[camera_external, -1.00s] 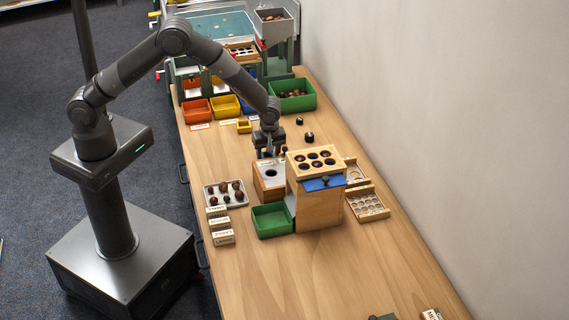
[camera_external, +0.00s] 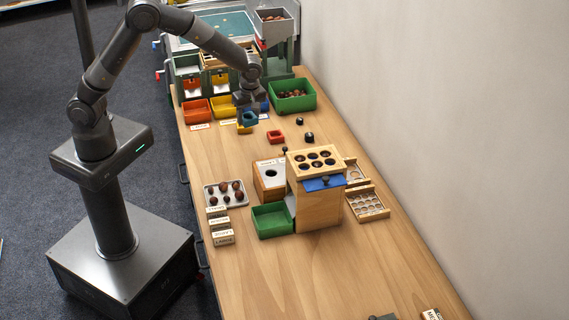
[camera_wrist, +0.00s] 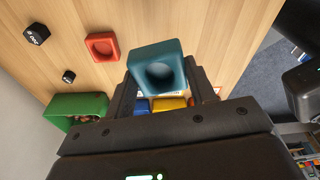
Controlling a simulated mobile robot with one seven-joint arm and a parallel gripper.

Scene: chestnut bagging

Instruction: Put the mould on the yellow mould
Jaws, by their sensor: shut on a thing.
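A teal mould (camera_wrist: 148,52) with a round hollow is clamped between the fingers of my gripper (camera_wrist: 160,78) in the wrist view. In the external view the teal mould (camera_external: 250,118) hangs under my gripper (camera_external: 250,109). The small yellow mould (camera_external: 242,129) sits on the table just below and left of it in the picture, partly covered by it. I cannot tell whether the two touch. A red mould (camera_external: 276,137) lies to the right on the table and also shows in the wrist view (camera_wrist: 102,46).
Orange (camera_external: 197,112) and yellow (camera_external: 224,106) bins stand behind, with a green bin of chestnuts (camera_external: 292,97) at right. Two small black pieces (camera_external: 309,137) lie near the red mould. A wooden stand (camera_external: 318,205) is nearer the camera. Table between is clear.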

